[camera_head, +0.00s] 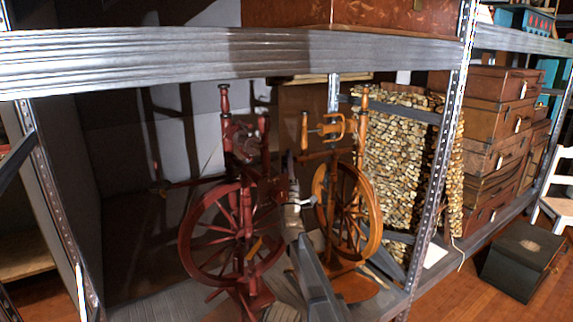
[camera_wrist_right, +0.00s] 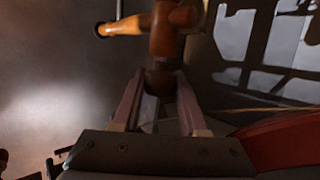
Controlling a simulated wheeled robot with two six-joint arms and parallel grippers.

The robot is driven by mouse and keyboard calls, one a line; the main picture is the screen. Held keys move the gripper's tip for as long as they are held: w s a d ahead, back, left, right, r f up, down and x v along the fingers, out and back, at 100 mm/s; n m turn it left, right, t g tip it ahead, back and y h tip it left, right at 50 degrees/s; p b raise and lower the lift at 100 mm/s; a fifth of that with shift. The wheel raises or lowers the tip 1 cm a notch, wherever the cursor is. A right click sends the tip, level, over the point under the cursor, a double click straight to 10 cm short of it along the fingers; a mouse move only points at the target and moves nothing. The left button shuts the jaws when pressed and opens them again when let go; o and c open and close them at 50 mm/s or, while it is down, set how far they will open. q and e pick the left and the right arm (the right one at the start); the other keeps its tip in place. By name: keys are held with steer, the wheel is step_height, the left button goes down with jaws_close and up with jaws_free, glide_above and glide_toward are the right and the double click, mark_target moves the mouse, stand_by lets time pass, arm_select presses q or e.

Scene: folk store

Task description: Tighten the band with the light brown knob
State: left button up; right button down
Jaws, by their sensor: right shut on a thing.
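A light brown spinning wheel (camera_head: 375,228) stands upright on the shelf, with a dark red spinning wheel (camera_head: 190,240) to its left. My right gripper (camera_head: 291,165) is at the left side of the light brown wheel's upper frame, between the two wheels. In the right wrist view, my right gripper (camera_wrist_right: 160,98) is shut on a dim brown knob-like end (camera_wrist_right: 160,80). An orange-brown turned wooden part (camera_wrist_right: 165,38) rises just beyond it. The band itself is too small to make out. My left gripper is not in view.
A thick grey shelf beam (camera_head: 230,60) crosses above the wheels, and a perforated metal post (camera_head: 437,190) stands to the right. Stacked brown suitcases (camera_head: 495,125) and a dark chest (camera_head: 522,260) are further right. The red wheel leaves little room on the left.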

steer(key=shift+c, duration=2.2)
jaws_free()
steer(key=b+v, duration=0.5)
steer(key=v, duration=0.2)
steer(key=shift+s+f, duration=0.3)
steer(key=shift+s, duration=0.05)
